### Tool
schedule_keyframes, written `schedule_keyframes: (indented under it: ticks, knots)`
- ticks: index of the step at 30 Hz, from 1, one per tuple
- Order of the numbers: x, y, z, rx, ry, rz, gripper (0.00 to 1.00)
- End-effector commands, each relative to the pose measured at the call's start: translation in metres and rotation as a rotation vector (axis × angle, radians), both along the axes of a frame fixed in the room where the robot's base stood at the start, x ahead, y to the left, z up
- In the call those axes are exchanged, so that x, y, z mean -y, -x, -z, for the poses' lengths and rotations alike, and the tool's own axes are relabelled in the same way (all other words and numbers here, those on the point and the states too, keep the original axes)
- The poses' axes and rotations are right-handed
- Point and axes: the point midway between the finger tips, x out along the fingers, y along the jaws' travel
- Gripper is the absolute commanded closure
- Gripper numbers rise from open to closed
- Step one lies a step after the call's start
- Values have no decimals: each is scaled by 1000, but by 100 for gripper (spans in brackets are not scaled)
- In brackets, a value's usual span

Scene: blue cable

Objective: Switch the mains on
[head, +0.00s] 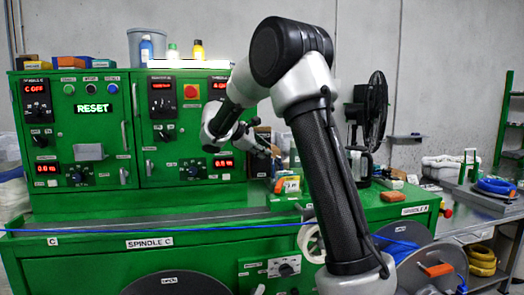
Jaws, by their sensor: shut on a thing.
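The green control cabinet (88,150) stands at the left with displays, knobs and buttons. One display (36,87) reads "C OFF", and a sign reading RESET (93,108) is lit. No switch is readably marked as mains. A red button (191,91) sits on the right-hand door. A rotary switch on a white plate (285,268) is on the bench front. My gripper (268,147) is small in view, just right of the cabinet's right edge, and points right and down. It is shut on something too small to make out.
A blue cable (150,227) runs across the bench front. A black fan (372,115) stands behind my arm. An orange block (392,196) lies on the green bench at the right. Bottles (146,50) and bins stand on the cabinet. A blue coil (495,186) lies far right.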

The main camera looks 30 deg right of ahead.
Motion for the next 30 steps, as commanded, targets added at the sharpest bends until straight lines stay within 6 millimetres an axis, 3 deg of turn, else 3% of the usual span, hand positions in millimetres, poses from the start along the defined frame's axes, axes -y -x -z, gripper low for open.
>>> schedule_keyframes:
  ticks: [3, 4, 6, 17, 30]
  knots:
    - [0, 2, 7, -12, -4, 2, 100]
    - [0, 2, 7, -13, -4, 2, 74]
    - [0, 2, 6, -12, -4, 2, 62]
    - [-4, 1, 0, -3, -2, -1, 62]
    - [-75, 24, -46, -4, -3, -1, 62]
